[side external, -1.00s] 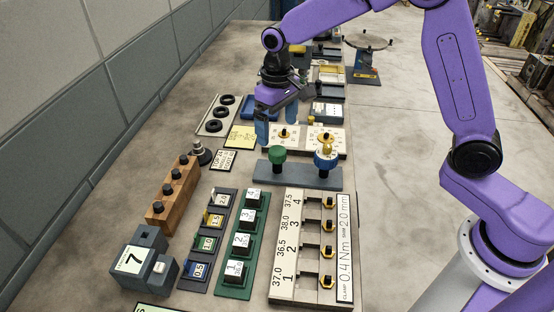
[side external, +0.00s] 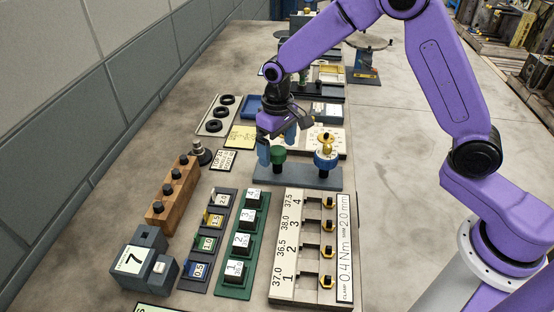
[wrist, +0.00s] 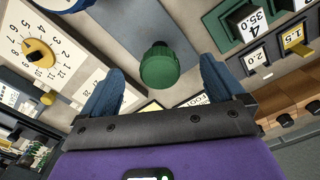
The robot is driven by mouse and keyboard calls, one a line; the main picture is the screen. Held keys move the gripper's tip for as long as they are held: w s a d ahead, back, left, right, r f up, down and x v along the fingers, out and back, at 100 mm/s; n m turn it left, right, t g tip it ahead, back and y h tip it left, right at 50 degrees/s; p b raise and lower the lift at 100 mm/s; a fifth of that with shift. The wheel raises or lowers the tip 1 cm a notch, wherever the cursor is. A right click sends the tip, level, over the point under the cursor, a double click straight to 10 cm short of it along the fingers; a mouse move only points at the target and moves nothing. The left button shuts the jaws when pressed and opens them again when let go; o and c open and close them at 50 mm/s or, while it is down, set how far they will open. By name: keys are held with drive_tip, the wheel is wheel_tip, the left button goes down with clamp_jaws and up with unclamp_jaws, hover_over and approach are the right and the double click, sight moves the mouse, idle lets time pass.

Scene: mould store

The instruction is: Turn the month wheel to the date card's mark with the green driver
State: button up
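The green driver (side external: 278,155) stands upright in a dark grey rack (side external: 298,178), left of a blue driver (side external: 325,160). My gripper (side external: 277,149) is open, its two blue fingers apart around or just above the green driver's head. In the wrist view the green driver (wrist: 160,68) shows between the spread fingers (wrist: 160,85), touching neither that I can see. A white dial plate with a yellow pointer (wrist: 38,52) and numbers up to 12 lies at the wrist view's left; it looks like the month wheel. A yellow card (side external: 241,137) has writing too small to read.
A white plate with clamps (side external: 291,250) and a green block tray (side external: 243,246) lie in front of the rack. A small white card (side external: 222,160) and a dark round-based stand (side external: 202,154) are left. Bare tabletop (side external: 400,200) lies right of the rack.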

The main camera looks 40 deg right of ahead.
sight(277, 149)
drive_tip(key=c, duration=1.4)
drive_tip(key=shift+r, duration=0.1)
drive_tip(key=shift+r, duration=1.7)
drive_tip(key=w+d+r+m, duration=0.1)
drive_tip(key=d+r+m, duration=0.2)
drive_tip(key=d, duration=0.6)
drive_tip(key=d+r+m, duration=0.2)
drive_tip(key=d+m, duration=0.1)
drive_tip(key=d, duration=0.7)
drive_tip(key=shift+w+a+f, duration=0.1)
drive_tip(key=shift+f, duration=1.05)
drive_tip(key=shift+a+f, duration=0.1)
drive_tip(key=shift+f, duration=1)
